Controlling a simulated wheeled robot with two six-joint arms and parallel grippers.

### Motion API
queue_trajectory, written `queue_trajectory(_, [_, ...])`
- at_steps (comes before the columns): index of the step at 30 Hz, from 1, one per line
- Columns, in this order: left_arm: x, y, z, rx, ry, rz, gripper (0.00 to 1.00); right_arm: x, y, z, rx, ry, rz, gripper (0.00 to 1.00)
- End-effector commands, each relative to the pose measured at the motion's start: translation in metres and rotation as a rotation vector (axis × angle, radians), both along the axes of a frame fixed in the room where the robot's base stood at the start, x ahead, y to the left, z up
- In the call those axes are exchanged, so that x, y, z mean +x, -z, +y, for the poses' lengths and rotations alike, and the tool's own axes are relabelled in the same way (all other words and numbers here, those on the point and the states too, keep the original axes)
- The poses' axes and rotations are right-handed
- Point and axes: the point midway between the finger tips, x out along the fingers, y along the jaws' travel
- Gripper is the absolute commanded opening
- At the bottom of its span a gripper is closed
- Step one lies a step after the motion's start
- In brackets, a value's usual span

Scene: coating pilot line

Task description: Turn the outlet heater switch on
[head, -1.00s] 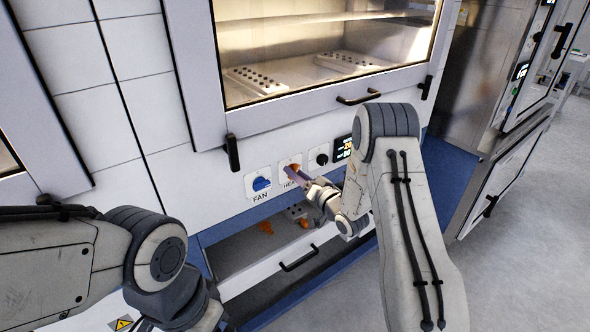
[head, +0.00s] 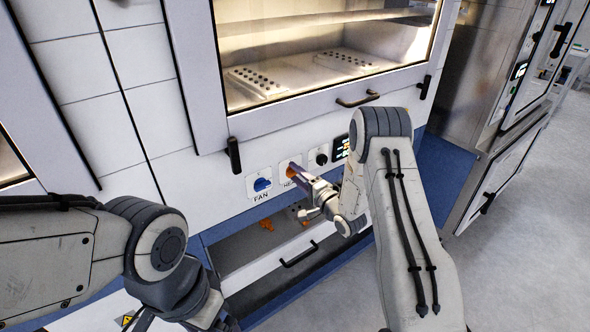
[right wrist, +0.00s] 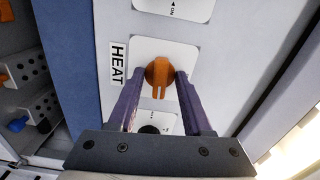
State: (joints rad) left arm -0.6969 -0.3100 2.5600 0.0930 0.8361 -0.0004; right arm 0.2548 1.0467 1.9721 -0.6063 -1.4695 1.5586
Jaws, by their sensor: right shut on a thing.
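The heater switch is an orange knob (head: 291,171) on a white plate marked HEAT, on the oven's front panel. In the right wrist view the orange knob (right wrist: 160,72) shows with its ridge pointing down the picture. My right gripper (head: 296,171) is at the knob, and its purple fingers stand on either side of it in the right wrist view (right wrist: 159,78), shut on it. The fingers and palm hide part of the plate and its lettering. My left arm comes in at the lower left of the head view; its gripper's fingers are not visible.
A blue knob (head: 262,185) marked FAN is left of the heater switch. A black knob (head: 321,159) and a lit display (head: 341,148) are to its right. The oven window (head: 320,50) is above.

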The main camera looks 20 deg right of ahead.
Motion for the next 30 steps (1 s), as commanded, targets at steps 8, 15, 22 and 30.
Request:
queue_trajectory(8, [0.0, -0.001, 0.0, 0.0, 0.0, 0.0, 0.95, 0.0, 0.0, 0.0, 0.041, -0.001, 0.015, 0.85])
queue_trajectory(15, [0.0, -0.002, 0.0, 0.0, 0.0, 0.0, 0.95, -0.003, 0.0, -0.001, 0.039, 0.0, 0.014, 0.85])
queue_trajectory(22, [0.0, -0.006, 0.0, 0.0, 0.0, 0.0, 0.95, -0.027, 0.0, -0.011, 0.04, 0.002, 0.016, 0.85])
queue_trajectory(30, [0.0, -0.008, 0.0, 0.0, 0.0, 0.0, 0.95, -0.053, 0.0, -0.02, 0.039, 0.001, 0.016, 0.85])
